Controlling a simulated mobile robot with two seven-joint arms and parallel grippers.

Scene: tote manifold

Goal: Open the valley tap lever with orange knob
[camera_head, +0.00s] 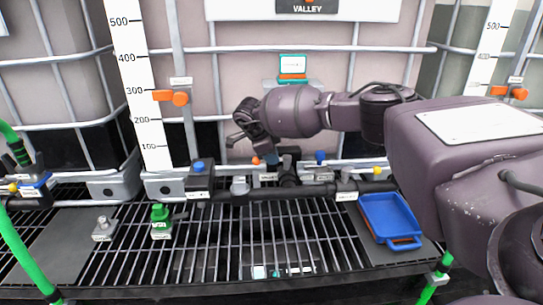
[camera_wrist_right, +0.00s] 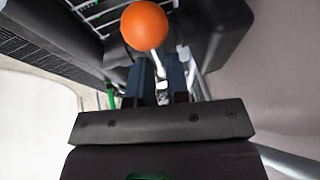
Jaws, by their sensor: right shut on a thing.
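The orange knob (camera_head: 255,160) of the tap lever shows small beside my right gripper (camera_head: 270,160), below the tote with the VALLEY sign (camera_head: 305,7). In the right wrist view the orange knob (camera_wrist_right: 145,25) is large, just beyond the fingertips. Its pale metal lever (camera_wrist_right: 160,68) runs down between the two dark blue fingers of my right gripper (camera_wrist_right: 160,78), which is shut on the lever. The tap body is mostly hidden behind the gripper and dark pipework in the head view. My left gripper is not in view.
A black manifold pipe (camera_head: 325,188) runs across the rack, with blue-knobbed valves on it. A blue tray (camera_head: 390,219) lies at the right. A green-capped fitting (camera_head: 160,222) and a grey fitting (camera_head: 103,229) stand at the left. The middle grating is largely clear.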

